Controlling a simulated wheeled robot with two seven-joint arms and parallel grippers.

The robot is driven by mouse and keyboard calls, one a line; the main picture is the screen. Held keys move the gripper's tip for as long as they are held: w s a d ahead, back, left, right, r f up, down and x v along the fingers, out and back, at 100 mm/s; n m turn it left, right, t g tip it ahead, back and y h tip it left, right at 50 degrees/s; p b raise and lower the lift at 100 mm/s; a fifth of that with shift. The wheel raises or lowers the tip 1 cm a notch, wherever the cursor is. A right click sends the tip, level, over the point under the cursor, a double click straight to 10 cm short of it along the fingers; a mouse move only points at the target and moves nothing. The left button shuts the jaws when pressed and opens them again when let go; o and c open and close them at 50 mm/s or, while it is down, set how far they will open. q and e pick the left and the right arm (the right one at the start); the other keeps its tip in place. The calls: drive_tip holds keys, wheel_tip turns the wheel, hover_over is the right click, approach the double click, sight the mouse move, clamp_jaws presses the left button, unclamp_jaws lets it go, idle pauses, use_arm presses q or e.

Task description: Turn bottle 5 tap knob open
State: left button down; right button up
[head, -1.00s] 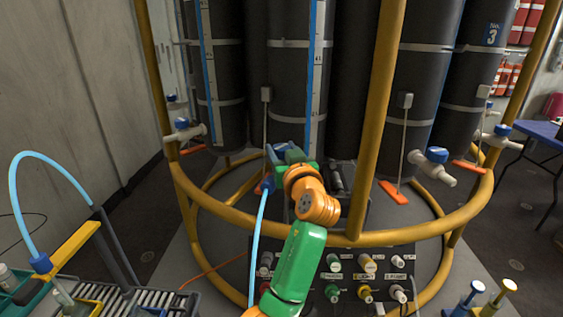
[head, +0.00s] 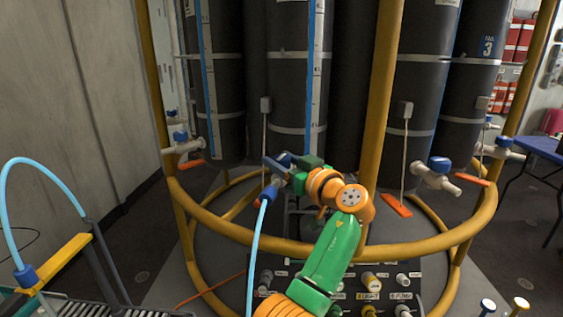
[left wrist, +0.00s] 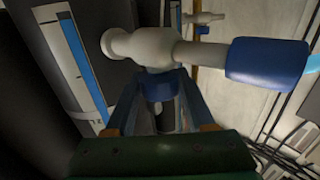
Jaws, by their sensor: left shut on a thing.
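In the head view my left gripper (head: 277,165) is at the tap low on the black bottle (head: 288,95) behind it. The gripper and wrist hide most of this tap. In the left wrist view the pale grey tap body (left wrist: 150,47) runs across the top. Its blue knob (left wrist: 159,86) sits between the two fingers of my left gripper (left wrist: 155,105), which are shut on it. A blue hose connector (left wrist: 268,62) is on the tap's outlet; it also shows in the head view (head: 268,193). No number shows on this bottle. My right gripper is out of view.
A yellow ring frame (head: 250,235) with uprights surrounds the bottles. A light blue hose (head: 255,240) hangs from the connector. Other blue-knobbed taps are at left (head: 181,143) and right (head: 437,172). A labelled valve panel (head: 345,285) stands low in front.

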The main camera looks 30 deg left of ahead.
sight(287, 164)
use_arm(q)
drive_tip(key=shift+r, duration=0.1)
drive_tip(key=shift+c, duration=1.3)
unclamp_jaws()
drive_tip(key=shift+a, duration=0.1)
drive_tip(key=shift+d+f, duration=0.2)
drive_tip(key=shift+d, duration=0.05)
drive_tip(key=b+v, duration=0.2)
drive_tip(key=v, duration=0.4)
drive_tip(key=shift+s+d+r, duration=0.1)
drive_tip(key=shift+d, duration=0.25)
drive_tip(key=shift+a, duration=0.1)
